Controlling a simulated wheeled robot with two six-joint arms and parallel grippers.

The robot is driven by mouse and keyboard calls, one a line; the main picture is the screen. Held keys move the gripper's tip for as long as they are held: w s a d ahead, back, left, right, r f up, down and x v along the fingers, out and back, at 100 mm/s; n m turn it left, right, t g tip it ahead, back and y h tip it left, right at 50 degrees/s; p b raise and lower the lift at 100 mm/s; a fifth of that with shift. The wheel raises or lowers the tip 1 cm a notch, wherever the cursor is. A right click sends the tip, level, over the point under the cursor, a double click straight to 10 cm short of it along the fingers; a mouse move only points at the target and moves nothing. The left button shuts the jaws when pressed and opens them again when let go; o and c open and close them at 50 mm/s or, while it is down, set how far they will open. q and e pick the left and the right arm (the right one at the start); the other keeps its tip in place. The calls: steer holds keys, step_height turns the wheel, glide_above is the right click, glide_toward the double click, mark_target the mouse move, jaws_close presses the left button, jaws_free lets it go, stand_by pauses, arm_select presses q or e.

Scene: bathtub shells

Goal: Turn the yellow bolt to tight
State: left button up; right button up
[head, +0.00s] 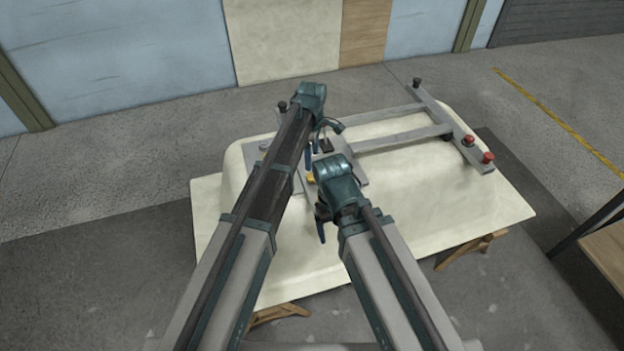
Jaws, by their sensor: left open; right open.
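The yellow bolt (310,178) shows as a small patch on the grey metal frame (395,140), between my two arms. My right wrist partly covers the area beside it, and its turn position is too small to tell. My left gripper (315,148) is open, just above and beyond the bolt in the picture; its blue fingers point down toward the frame. I cannot tell whether it touches anything. My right gripper (321,222) is open and lower in the picture, nearer to me than the bolt, over the shell's near side. Nothing shows in either gripper.
The frame lies on an upturned cream bathtub shell (420,215) on a board with wooden supports (470,247). Red knobs (488,157) and a black knob (417,82) stand on the frame's right bar. A wooden table (608,250) is at the right edge. The shell's right side is clear.

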mark_target(312, 176)
arm_select(q)
step_height(312, 176, down, 8)
steer(key=b, duration=0.7)
steer(key=shift+f, duration=0.25)
jaws_close()
